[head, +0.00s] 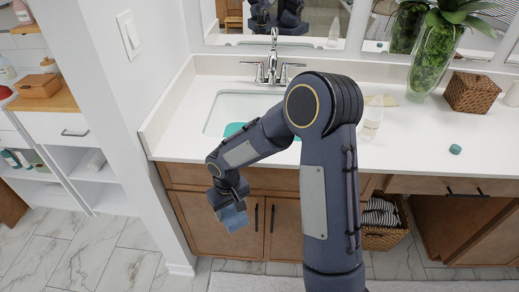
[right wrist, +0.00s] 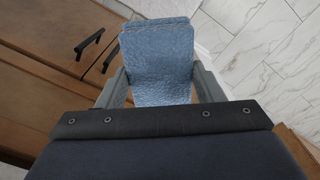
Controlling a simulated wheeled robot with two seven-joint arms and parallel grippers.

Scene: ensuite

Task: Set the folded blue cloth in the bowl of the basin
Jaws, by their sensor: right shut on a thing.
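The folded blue cloth (head: 233,217) hangs from my right gripper (head: 231,200), below counter height and in front of the cabinet doors. In the right wrist view the cloth (right wrist: 158,62) sits between the two fingers of the right gripper (right wrist: 160,90), which is shut on it. The white basin (head: 222,108) is set in the counter, up and behind the gripper. Something teal shows in the bowl, and my right arm hides much of the basin. My left gripper is not in view.
A chrome faucet (head: 272,65) stands behind the basin. On the white counter (head: 420,130) are a plant vase (head: 433,65), a wicker box (head: 469,92) and a small teal item (head: 455,149). Wooden cabinet doors (head: 200,220) lie below. A white wall end (head: 150,130) stands to the left.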

